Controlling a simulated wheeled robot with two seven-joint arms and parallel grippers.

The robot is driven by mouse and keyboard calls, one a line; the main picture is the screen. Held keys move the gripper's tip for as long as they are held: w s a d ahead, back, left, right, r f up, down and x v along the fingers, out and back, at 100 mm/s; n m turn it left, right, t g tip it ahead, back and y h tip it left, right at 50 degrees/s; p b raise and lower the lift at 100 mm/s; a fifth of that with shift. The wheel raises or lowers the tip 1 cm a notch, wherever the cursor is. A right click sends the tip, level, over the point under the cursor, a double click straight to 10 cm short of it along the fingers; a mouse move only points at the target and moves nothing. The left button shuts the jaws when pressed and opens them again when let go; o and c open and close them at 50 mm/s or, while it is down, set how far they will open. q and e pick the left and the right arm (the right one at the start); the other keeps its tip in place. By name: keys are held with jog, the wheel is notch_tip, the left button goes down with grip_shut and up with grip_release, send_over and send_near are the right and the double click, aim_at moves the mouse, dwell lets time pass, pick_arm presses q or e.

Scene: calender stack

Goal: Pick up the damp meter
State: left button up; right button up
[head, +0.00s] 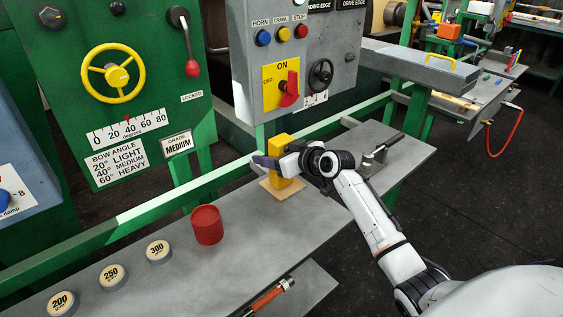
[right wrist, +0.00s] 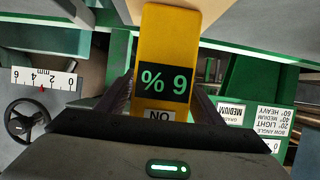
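The damp meter (head: 281,148) is a yellow upright box. It stands at a wooden pad (head: 283,187) on the grey bench in the head view. In the right wrist view, the meter (right wrist: 167,45) shows a black display reading "% 9", upside down. My right gripper (head: 268,164) is at the meter, with one dark finger across its near left side. In the right wrist view, its two fingers (right wrist: 164,100) straddle the meter, close to both sides. Whether they press on it is unclear. My left gripper is not in view.
A red cylinder (head: 207,225) and several round weights (head: 159,251) stand left on the grey bench (head: 240,235). A metal clamp-like tool (head: 374,155) lies right of the meter. A green rail (head: 215,178) and control box (head: 290,60) stand behind. A red-and-black tool (head: 267,298) lies lower down.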

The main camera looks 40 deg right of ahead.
jog(key=c, duration=1.1)
jog(key=shift+r, duration=0.15)
jog(key=shift+c, duration=0.5)
